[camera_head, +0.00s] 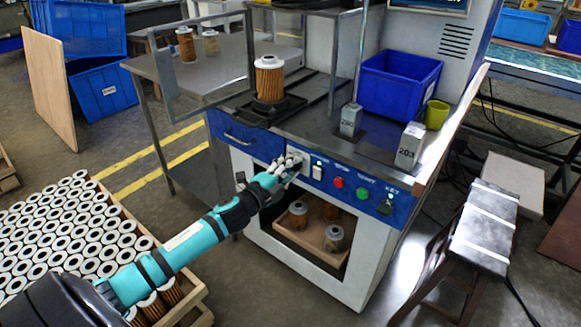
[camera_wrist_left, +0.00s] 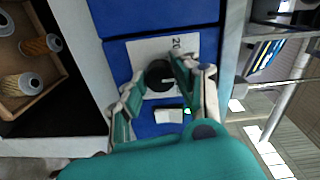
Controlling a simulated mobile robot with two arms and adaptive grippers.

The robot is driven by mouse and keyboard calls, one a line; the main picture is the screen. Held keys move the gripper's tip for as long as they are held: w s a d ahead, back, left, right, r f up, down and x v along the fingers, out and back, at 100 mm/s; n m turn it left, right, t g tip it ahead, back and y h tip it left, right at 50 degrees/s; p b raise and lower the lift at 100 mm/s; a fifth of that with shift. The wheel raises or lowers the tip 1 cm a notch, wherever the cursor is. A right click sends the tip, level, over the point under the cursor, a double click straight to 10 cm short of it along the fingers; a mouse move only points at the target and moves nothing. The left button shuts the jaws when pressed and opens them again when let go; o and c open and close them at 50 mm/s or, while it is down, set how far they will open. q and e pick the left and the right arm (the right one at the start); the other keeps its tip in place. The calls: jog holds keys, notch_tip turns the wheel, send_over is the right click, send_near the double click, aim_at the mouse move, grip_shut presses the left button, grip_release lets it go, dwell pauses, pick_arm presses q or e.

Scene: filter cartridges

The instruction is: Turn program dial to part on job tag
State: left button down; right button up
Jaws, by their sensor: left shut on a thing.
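The program dial (camera_wrist_left: 159,75) is a black knob with a light pointer mark, on a white plate (camera_wrist_left: 150,50) on the blue panel. Part of a number starting "20" shows on that plate. My left gripper (camera_head: 291,164) is at the left part of the machine's panel and covers the dial in the head view. In the left wrist view its fingers (camera_wrist_left: 157,78) are shut around the dial. A grey block marked 203 (camera_head: 409,146) stands on the right of the machine top. Another grey block (camera_head: 350,119) stands behind it, its number too small to read. I cannot tell which is the job tag. My right gripper is out of view.
A white switch (camera_head: 317,171), red button (camera_head: 338,182), green button (camera_head: 362,193) and key switch (camera_head: 385,206) sit right of the dial. A filter cartridge (camera_head: 269,79) stands on the machine.

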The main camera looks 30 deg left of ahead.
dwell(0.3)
pick_arm(q)
jog(key=c, duration=1)
grip_release()
jog(key=s, duration=0.8)
jog(key=s+a, duration=0.1)
jog(key=s, duration=0.3)
jog(key=shift+r, duration=0.1)
